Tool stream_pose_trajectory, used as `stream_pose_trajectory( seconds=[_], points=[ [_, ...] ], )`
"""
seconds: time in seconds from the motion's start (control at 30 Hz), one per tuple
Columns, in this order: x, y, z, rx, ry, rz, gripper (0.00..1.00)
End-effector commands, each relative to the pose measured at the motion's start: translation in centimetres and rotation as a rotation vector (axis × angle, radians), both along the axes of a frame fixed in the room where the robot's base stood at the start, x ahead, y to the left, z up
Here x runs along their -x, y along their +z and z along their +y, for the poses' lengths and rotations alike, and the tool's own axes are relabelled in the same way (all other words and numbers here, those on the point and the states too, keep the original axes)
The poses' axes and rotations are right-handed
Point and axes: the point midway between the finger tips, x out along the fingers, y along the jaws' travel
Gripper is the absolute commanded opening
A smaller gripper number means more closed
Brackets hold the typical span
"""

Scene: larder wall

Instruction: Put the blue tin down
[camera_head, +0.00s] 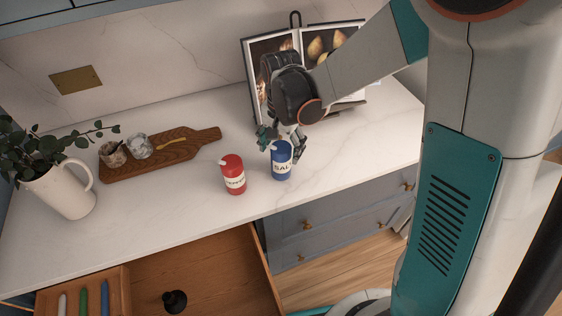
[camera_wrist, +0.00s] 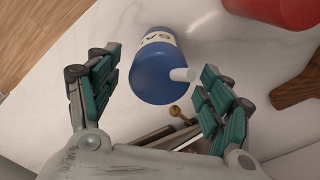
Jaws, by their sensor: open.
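The blue tin (camera_head: 281,160) stands upright on the white marble counter (camera_head: 330,172). It has a white label with dark letters and a white spout at its top. My gripper (camera_head: 284,141) is at the tin's top, and its fingers hide part of it. In the wrist view the blue tin (camera_wrist: 152,75) lies between the two teal-padded fingers of my gripper (camera_wrist: 158,92).
A red tin (camera_head: 233,175) stands just left of the blue one. A wooden board (camera_head: 190,146) with small bowls and a white pitcher (camera_head: 62,190) are further left. An open cookbook (camera_head: 252,62) stands behind my gripper. An open drawer (camera_head: 225,262) juts out below the counter.

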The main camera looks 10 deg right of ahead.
Motion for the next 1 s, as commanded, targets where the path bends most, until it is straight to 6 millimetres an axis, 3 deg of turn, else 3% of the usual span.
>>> stream_pose_trajectory(
  seconds=[0.03, 0.2, 0.5, 0.77, 1.0],
  points=[
    [0.2, -1.1, 0.1, 0.0, 0.0, 0.0, 0.73],
    [0.3, -3.1, 0.1, 0.0, 0.0, 0.0, 0.73],
    [0.3, -3.4, 0.1, 0.0, 0.0, 0.0, 0.73],
    [0.3, -3.4, 0.1, 0.0, 0.0, 0.0, 0.17],
    [0.3, -3.4, 0.1, 0.0, 0.0, 0.0, 0.12]
  ],
)
